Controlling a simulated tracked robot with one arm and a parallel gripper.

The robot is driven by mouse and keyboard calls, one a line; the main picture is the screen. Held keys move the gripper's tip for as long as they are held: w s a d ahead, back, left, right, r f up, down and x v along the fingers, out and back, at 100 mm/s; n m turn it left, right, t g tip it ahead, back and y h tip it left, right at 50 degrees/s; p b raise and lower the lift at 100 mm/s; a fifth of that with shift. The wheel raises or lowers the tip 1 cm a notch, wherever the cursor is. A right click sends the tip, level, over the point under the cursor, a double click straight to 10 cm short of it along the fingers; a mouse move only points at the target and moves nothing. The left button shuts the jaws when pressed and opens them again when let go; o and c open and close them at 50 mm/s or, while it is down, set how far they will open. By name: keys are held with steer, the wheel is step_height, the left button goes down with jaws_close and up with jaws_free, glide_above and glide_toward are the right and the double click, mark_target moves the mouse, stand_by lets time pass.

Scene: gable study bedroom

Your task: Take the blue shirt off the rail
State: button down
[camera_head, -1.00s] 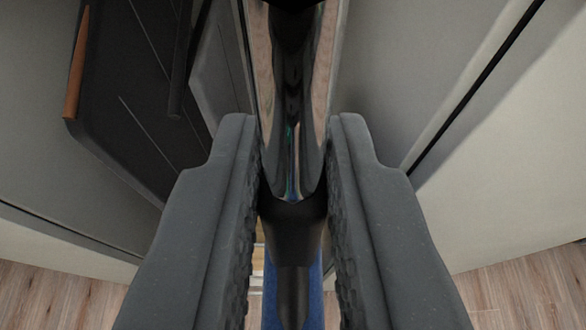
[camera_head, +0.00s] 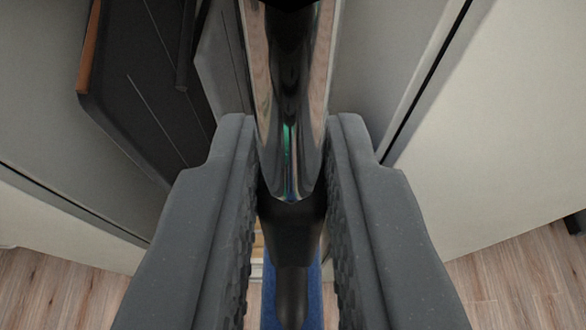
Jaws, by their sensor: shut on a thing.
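My gripper (camera_head: 291,135) fills the middle of the view, with one ridged dark grey finger on each side. It is shut on a smooth black piece, which looks like part of a hanger (camera_head: 293,235). A shiny chrome bar, which looks like the rail (camera_head: 292,90), runs down from the top middle and ends visually at the black piece. I cannot tell whether the hanger touches the rail. A narrow strip of the blue shirt (camera_head: 316,300) shows below, between the fingers. The fingers and the black piece hide most of the shirt.
A dark panel with a brown edge (camera_head: 135,95) stands at the upper left. Pale flat panels (camera_head: 480,150) rise on the right, with a dark gap (camera_head: 425,85) between them. Wood floor (camera_head: 60,290) shows at both lower corners.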

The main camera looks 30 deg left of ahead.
stand_by(0.3)
steer(key=shift+s+d+f+b, duration=0.1)
steer(key=shift+s+d+b, duration=0.3)
steer(key=shift+s+b, duration=0.25)
steer(key=s+b, duration=0.1)
steer(key=s+d+b, duration=0.2)
steer(key=s, duration=0.1)
steer(key=shift+s+d+b, duration=0.1)
steer(key=shift+d+b, duration=0.15)
steer(key=shift+b, duration=0.15)
steer(key=s+d+b, duration=0.1)
steer(key=b, duration=0.1)
steer(key=s+d+b, duration=0.1)
steer(key=s, duration=0.1)
steer(key=shift+s+b, duration=0.3)
steer(key=shift+b, duration=0.1)
steer(key=shift+s+d+b, duration=0.65)
steer(key=shift+s+b, duration=0.25)
steer(key=shift+b, duration=0.05)
steer(key=shift+s+d+b, duration=0.35)
steer(key=shift+s+b, duration=0.25)
steer(key=shift+b, duration=0.05)
steer(key=s+d+b, duration=0.2)
steer(key=s, duration=0.1)
steer(key=s+d+b, duration=0.1)
steer(key=s, duration=0.1)
steer(key=shift+b, duration=0.35)
